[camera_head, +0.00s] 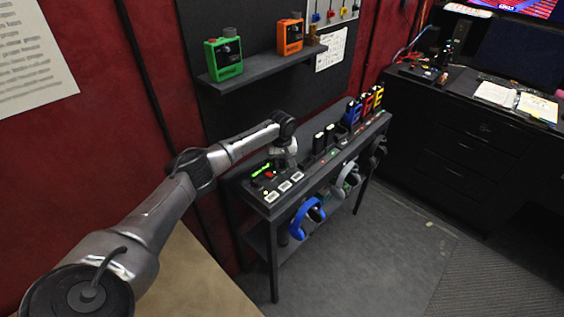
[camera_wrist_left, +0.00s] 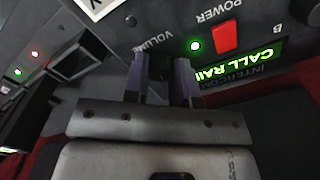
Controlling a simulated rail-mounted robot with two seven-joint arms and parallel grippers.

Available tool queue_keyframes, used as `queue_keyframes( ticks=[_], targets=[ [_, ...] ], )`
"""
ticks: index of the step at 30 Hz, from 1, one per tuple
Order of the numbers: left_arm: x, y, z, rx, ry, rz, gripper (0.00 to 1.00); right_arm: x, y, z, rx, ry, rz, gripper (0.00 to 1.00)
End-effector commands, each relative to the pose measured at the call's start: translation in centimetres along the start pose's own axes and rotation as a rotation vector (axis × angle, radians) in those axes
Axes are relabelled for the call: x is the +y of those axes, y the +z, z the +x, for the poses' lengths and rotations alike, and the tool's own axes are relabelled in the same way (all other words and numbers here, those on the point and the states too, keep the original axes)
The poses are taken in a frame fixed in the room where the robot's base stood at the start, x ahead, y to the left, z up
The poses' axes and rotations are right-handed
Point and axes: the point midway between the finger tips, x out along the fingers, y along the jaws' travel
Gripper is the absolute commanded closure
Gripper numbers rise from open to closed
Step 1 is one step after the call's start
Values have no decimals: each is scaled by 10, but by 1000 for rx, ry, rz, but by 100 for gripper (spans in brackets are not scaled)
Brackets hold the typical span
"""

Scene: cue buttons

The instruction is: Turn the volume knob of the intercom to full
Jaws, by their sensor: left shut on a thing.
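The intercom (camera_head: 257,183) is a dark panel at the left end of the narrow shelf table. It has a lit green display, which reads "CALL RAIL" in the left wrist view (camera_wrist_left: 243,62), and a red power switch (camera_wrist_left: 225,38) beside a green light. My left gripper (camera_wrist_left: 163,72) is over the panel at the VOLUME label. Its two fingers are shut on the volume knob, which is mostly hidden between them, so its pointer cannot be read. In the head view my left gripper (camera_head: 284,158) is at the panel's right side. My right gripper is not in view.
White-labelled buttons (camera_head: 284,187) line the table's front edge. Blue headphones (camera_head: 306,217) and grey ones (camera_head: 346,181) hang below the front edge. A wall shelf above holds a green box (camera_head: 223,58) and an orange box (camera_head: 290,37).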

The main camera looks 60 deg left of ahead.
Motion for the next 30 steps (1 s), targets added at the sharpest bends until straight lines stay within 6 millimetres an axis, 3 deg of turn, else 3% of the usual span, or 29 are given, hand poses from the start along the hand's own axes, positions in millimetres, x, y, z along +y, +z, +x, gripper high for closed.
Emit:
queue_keyframes(
  ticks=[8, 14, 21, 30],
  targets=[
    [0, 0, -2, -1, 0, 13, 99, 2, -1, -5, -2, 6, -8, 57],
    [0, 1, -6, -3, 0, 94, 99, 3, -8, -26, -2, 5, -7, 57],
    [0, 1, -6, -4, -1, 294, 99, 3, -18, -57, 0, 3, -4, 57],
    [0, 1, -2, -2, 1, 580, 99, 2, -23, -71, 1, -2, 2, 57]
  ],
)
